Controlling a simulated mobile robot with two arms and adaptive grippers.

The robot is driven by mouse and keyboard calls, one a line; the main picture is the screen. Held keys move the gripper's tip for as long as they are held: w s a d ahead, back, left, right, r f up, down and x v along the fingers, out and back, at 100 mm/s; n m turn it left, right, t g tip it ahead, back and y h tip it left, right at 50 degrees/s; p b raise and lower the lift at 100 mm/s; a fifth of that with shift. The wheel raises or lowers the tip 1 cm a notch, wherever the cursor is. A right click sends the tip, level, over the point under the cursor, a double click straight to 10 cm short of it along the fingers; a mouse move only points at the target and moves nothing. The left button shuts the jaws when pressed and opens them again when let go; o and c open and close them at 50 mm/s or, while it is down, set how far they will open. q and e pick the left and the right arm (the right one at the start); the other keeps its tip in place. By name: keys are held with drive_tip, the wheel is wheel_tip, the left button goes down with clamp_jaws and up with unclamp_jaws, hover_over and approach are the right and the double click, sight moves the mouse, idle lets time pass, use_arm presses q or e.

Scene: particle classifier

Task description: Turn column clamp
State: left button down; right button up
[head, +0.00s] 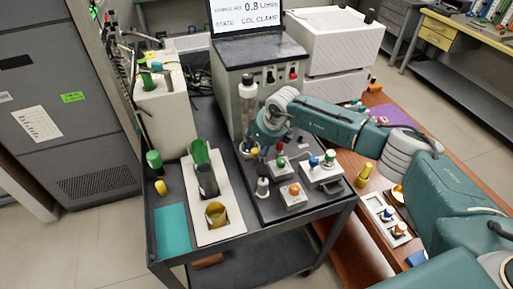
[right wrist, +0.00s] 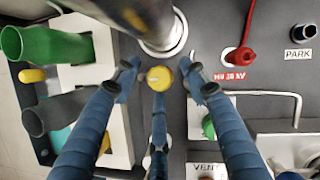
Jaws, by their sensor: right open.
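My right gripper (head: 257,150) is open, low over the dark panel of the cart in the head view. In the right wrist view its spread fingers (right wrist: 163,84) stand around a round yellow knob (right wrist: 160,78), apart from it at the sides. The knob sits near the foot of a shiny metal column (right wrist: 165,32); the column also shows in the head view (head: 248,100). No label marks the yellow knob as the clamp. My left gripper is not in view.
A red knob (right wrist: 238,57) stands right of the column beside a red label. A green knob (right wrist: 208,126) is close to the right finger. A white tray (head: 224,222) with green, dark and gold cups lies to the left. A bent metal handle (right wrist: 297,108) is at right.

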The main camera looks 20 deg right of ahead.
drive_tip(key=c, duration=1.1)
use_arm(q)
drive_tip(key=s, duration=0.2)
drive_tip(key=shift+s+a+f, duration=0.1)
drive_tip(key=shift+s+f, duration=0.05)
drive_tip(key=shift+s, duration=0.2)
use_arm(e)
drive_tip(key=shift+w+r, duration=0.1)
